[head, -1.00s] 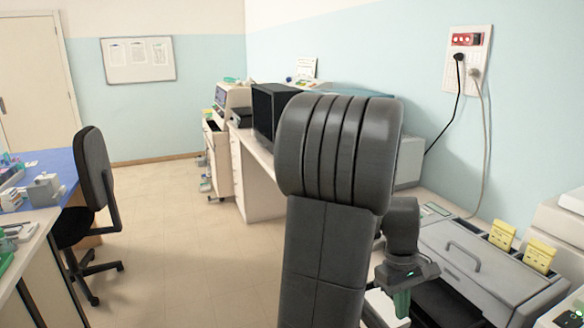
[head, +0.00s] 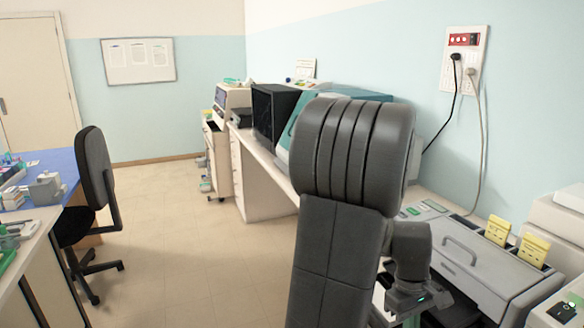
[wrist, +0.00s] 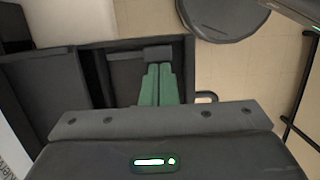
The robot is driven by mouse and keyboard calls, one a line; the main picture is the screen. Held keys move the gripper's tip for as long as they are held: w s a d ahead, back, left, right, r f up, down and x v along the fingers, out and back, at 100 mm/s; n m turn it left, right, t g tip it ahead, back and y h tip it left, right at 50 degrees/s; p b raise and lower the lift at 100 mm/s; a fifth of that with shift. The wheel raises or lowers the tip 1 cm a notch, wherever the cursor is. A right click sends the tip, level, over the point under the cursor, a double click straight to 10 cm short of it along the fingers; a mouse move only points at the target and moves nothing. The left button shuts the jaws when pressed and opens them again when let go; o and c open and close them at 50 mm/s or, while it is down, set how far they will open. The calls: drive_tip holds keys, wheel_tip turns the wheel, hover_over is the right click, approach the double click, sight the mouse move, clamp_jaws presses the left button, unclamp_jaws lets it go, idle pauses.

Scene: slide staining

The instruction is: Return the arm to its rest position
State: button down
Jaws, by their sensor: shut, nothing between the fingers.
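My gripper shows in the wrist view (wrist: 158,84) as two green fingers lying side by side, shut with nothing between them. Below the fingers is a dark tray-like unit (wrist: 90,60) with a raised rim. In the head view my arm stands large in the centre, and its wrist and gripper (head: 410,318) are low at the right, in front of the grey staining machine. Most of the fingers are cut off or hidden there.
The grey machine with a handle (head: 478,255) and two yellow holders (head: 533,250) lies close to my gripper's right. A bench with a black box (head: 272,115) runs behind my arm. A black chair (head: 95,180) stands left. The floor between (head: 185,235) is clear.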

drive_tip(key=w+a, duration=0.1)
drive_tip(key=w, duration=0.1)
drive_tip(key=w+a, duration=0.1)
drive_tip(key=w, duration=0.2)
drive_tip(key=w+a, duration=0.1)
drive_tip(key=w, duration=0.2)
drive_tip(key=shift+a+r+b, duration=0.1)
drive_tip(key=shift+a+b, duration=0.05)
drive_tip(key=shift+b, duration=0.15)
drive_tip(key=v, duration=1)
wheel_tip(320, 180, up, 3)
drive_tip(key=m+t+p, duration=0.2)
drive_tip(key=m+p, duration=0.3)
drive_tip(key=m, duration=0.9)
hover_over(386, 315)
drive_tip(key=s+d, duration=0.2)
drive_tip(key=s, duration=0.1)
drive_tip(key=shift+s+d+r+m+y+p, duration=0.15)
drive_tip(key=shift+s+m+y, duration=0.1)
drive_tip(key=shift+s+m, duration=0.45)
drive_tip(key=shift+s+r+m+y+p, duration=0.15)
drive_tip(key=shift+s+r+m+y, duration=0.2)
drive_tip(key=shift+m, duration=0.65)
drive_tip(key=shift+f, duration=0.15)
